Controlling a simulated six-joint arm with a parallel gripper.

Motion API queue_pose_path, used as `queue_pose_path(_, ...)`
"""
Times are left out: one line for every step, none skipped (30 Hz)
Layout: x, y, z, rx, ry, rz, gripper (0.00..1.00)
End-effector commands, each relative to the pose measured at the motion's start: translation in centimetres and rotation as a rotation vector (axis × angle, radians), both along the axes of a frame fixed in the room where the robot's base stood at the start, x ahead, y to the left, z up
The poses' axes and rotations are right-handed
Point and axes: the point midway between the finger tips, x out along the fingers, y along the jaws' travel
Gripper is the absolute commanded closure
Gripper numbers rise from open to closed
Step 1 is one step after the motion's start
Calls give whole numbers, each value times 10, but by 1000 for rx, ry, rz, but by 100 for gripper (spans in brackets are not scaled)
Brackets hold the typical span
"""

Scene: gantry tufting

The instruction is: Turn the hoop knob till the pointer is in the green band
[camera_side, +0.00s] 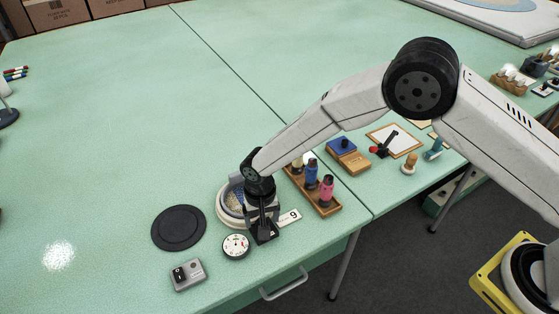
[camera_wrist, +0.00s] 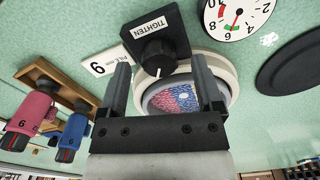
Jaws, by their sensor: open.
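The black hoop knob (camera_wrist: 155,54), with a white mark, sits beside a "TIGHTEN" label (camera_wrist: 148,28). The pale hoop (camera_wrist: 231,72) holds red and blue patterned cloth (camera_wrist: 172,98); its rim also shows in the side view (camera_side: 222,214). My gripper (camera_wrist: 161,62) is open. Its fingers appear on either side of the knob with gaps between; I cannot tell its height over the knob. In the side view my gripper (camera_side: 263,222) covers much of the hoop and knob.
A black round disc (camera_side: 179,228) and a grey switch box (camera_side: 188,275) lie left of the gauge. A wooden rack (camera_side: 322,204) of blue and pink tools stands close right of my gripper. A "9" card (camera_side: 289,218) lies between.

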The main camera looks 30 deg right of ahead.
Motion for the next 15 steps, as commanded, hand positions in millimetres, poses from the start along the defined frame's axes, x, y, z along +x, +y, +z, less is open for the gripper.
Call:
queue_pose_path(0,0,4,1,-1,0,16)
queue_pose_path(0,0,7,0,0,0,16)
queue_pose_path(0,0,10,0,0,0,16)
queue_pose_path(0,0,14,1,-1,0,16)
queue_pose_path(0,0,17,1,-2,0,16)
queue_pose_path(0,0,22,1,-2,0,16)
queue_pose_path(1,0,26,1,-2,0,16)
queue_pose_path(1,0,30,1,-2,0,16)
queue_pose_path(0,0,35,1,-1,0,16)
queue_pose_path(0,0,38,1,-1,0,16)
queue_pose_path(0,0,42,1,-2,0,16)
queue_pose_path(0,0,47,1,-2,0,16)
queue_pose_path(0,0,51,1,-1,0,16)
queue_pose_path(0,0,54,1,-1,0,16)
queue_pose_path(0,0,58,1,-2,0,16)
